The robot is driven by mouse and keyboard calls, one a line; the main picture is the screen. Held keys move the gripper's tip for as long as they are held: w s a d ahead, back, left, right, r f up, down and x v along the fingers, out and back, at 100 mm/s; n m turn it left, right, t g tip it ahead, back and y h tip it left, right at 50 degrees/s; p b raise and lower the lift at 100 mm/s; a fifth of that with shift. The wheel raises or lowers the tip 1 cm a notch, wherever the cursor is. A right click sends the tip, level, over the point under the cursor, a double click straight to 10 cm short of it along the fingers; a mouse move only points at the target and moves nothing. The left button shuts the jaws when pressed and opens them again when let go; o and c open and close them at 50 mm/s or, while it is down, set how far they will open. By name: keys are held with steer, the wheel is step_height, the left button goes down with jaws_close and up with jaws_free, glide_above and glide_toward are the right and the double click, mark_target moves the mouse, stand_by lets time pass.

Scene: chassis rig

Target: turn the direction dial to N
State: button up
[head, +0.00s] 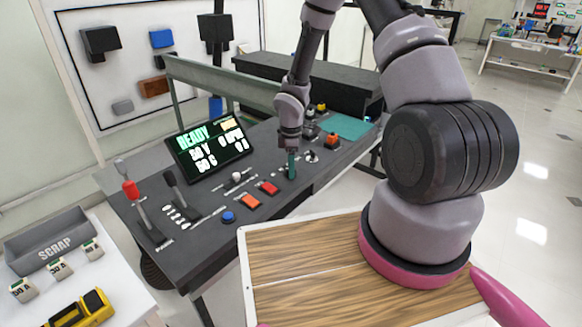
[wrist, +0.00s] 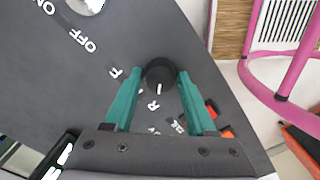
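The direction dial (wrist: 160,74) is a small round black knob on the dark console, seen in the wrist view. Its white mark points toward the letter R. Other letters around it are partly covered by my fingers. My gripper (wrist: 160,72) has one teal finger on each side of the dial, and the tips appear to touch its sides. In the head view my gripper (head: 291,165) reaches down to the console top, and the dial is hidden behind the fingers.
The console (head: 200,240) also carries a READY display (head: 208,145), a red-handled lever (head: 132,190), a black lever (head: 173,180), a blue button (head: 228,217), and orange (head: 250,202) and red (head: 269,188) switches close to my gripper. A rail (head: 220,85) runs behind.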

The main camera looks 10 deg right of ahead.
jaws_close()
steer(key=m, duration=0.4)
steer(key=shift+m, duration=2.4)
steer(key=o, duration=0.5)
jaws_free()
steer(key=shift+o, duration=0.2)
